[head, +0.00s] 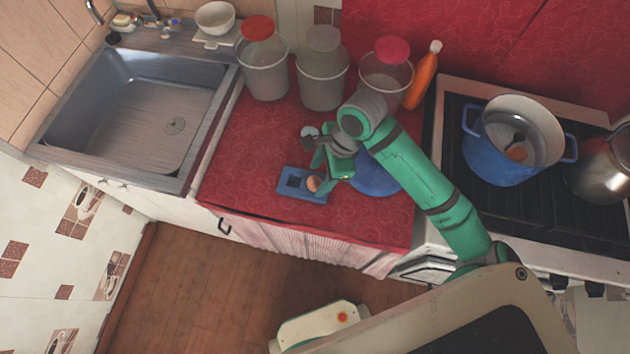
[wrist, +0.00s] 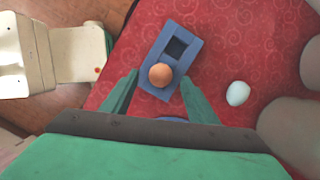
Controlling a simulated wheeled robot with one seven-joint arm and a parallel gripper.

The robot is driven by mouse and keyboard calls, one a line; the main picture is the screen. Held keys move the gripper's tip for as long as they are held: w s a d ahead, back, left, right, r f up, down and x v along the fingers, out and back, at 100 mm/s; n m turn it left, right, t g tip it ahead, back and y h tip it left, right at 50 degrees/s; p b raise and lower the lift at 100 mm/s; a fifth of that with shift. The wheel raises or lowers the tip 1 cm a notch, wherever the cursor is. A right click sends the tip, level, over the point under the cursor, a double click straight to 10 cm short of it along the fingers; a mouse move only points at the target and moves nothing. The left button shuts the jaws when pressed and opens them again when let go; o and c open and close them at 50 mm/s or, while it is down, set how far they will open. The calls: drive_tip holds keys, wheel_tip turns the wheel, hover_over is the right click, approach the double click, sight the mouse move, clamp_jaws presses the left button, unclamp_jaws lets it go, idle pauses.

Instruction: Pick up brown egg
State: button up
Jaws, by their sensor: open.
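The brown egg (wrist: 160,75) sits in one end of a blue two-hole holder (wrist: 186,31) on the red counter. The holder's other square hole is empty. In the head view the egg (head: 314,183) shows at the right end of the holder (head: 290,191), close to my gripper. My gripper (wrist: 152,88) is open, with one green finger on each side of the egg's end of the holder in the wrist view. The fingers hold nothing. In the head view my gripper (head: 325,178) is over the counter, and its arm hides part of a blue bowl.
A pale blue egg (wrist: 238,93) lies on the counter right of the holder. The blue bowl (head: 375,178) is beside my gripper. Several canisters, one of them grey (head: 321,70), and an orange bottle (head: 422,76) stand behind. The sink (head: 135,110) is left, the stove with a blue pot (head: 497,165) right.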

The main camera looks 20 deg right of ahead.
drive_tip(key=shift+x, duration=1.3)
drive_tip(key=c, duration=0.7)
drive_tip(key=shift+c, duration=0.2)
drive_tip(key=shift+r, duration=0.1)
